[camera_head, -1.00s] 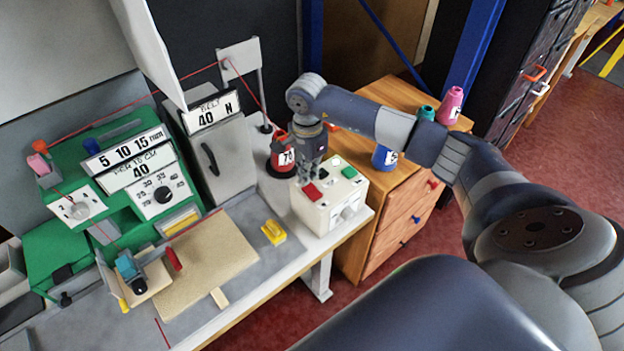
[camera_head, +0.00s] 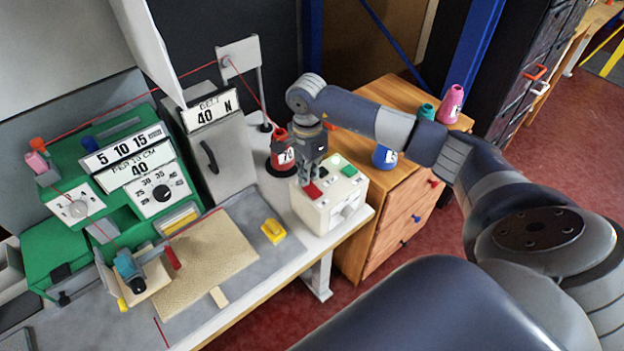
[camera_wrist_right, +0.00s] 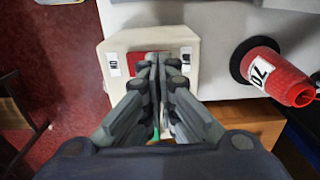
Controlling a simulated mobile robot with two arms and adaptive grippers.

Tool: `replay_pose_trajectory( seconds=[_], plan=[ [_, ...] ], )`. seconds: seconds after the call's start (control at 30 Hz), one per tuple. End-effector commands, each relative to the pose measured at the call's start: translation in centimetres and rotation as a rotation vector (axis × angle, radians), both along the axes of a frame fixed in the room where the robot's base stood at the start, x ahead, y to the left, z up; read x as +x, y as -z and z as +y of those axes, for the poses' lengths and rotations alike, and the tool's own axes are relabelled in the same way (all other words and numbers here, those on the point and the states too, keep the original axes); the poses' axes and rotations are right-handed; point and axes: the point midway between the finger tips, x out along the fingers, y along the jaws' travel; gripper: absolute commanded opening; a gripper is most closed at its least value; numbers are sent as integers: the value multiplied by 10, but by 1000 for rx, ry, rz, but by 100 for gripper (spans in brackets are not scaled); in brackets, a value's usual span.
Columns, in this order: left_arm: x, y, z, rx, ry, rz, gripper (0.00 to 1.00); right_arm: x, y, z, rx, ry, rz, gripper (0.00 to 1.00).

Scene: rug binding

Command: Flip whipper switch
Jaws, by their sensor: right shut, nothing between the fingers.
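The whipper switch appears to be the red rocker (camera_head: 312,191) on top of a white control box (camera_head: 318,217). In the right wrist view the red rocker (camera_wrist_right: 137,62) lies between two small labels, the left one reading ON. My right gripper (camera_head: 309,180) points down at the box with its fingers shut and empty. In the wrist view the fingertips (camera_wrist_right: 157,57) overlap the right part of the rocker and hide some of it. I cannot tell whether they touch it. My left gripper is not in view.
A red yarn cone (camera_head: 283,153) marked 70 stands close behind the box. A green button (camera_head: 349,171) is also on the box top. A yellow object (camera_head: 273,231) lies on the table to the left. A wooden drawer cabinet (camera_head: 385,215) stands at the right.

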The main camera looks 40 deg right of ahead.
Motion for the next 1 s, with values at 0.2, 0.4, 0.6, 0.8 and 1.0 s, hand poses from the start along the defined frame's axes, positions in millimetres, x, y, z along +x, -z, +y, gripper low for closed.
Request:
replay_pose_trajectory(
  seconds=[0.2, 0.4, 0.6, 0.8, 1.0],
  plan=[
    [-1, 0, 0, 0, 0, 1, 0, 0, 0, 0, 0, 0, 0, 0],
    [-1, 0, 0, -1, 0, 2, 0, 0, 0, 0, 0, 0, 0, 0],
    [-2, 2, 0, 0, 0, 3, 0, 0, 2, 0, 0, 0, 0, 0],
    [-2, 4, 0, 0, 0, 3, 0, 0, 5, 0, 0, 0, 0, 0],
    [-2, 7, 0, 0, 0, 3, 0, 0, 8, 0, 0, 0, 0, 0]
  ],
)
